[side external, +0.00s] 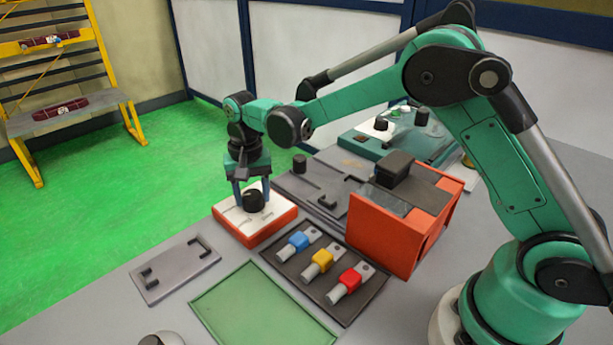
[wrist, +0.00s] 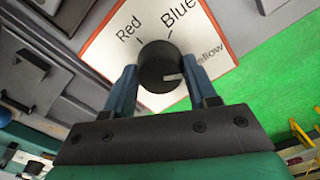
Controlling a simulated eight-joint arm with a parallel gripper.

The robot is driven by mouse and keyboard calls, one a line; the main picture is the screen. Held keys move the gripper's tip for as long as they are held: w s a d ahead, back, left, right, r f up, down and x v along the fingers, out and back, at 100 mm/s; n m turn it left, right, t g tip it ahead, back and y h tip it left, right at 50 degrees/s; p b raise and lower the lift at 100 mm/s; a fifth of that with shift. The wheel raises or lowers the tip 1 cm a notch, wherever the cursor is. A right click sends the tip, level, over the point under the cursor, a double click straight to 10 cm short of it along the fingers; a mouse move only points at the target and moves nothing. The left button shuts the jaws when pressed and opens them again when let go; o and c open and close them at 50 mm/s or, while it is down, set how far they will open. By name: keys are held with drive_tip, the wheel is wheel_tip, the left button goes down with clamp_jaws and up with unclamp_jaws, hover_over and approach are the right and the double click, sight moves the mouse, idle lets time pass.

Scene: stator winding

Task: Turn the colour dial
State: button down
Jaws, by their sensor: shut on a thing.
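The colour dial (side external: 253,201) is a black round knob on a white-topped orange box (side external: 262,235). In the wrist view the dial (wrist: 157,62) has a white mark on its top, pointing to the right of the picture. The panel (wrist: 105,50) around it reads "Red", "Blue" and a partly hidden "Yellow", with short lines by Red and Blue. My gripper (side external: 251,190) is over the box with its blue fingers shut on the dial, one on each side.
A dark tray (side external: 285,268) with blue, yellow and red connector-like pieces lies in front of the box. A large orange block (side external: 400,235) stands to the right. A grey plate with handles (side external: 175,271) and a green mat (side external: 262,312) lie nearby.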

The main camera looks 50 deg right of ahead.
sight(253, 194)
drive_tip(key=shift+c, duration=1.3)
unclamp_jaws()
drive_tip(key=shift+r, duration=2.85)
drive_tip(key=s+d+r+n+t, duration=0.2)
drive_tip(key=s+n+t, duration=0.1)
drive_tip(key=s, duration=0.5)
drive_tip(key=s+d+r+n+t, duration=0.2)
drive_tip(key=s+d+n+t, duration=0.1)
drive_tip(key=s, duration=0.4)
drive_tip(key=shift+s+r+t, duration=0.15)
drive_tip(key=shift+s+t, duration=0.25)
drive_tip(key=shift+t, duration=0.2)
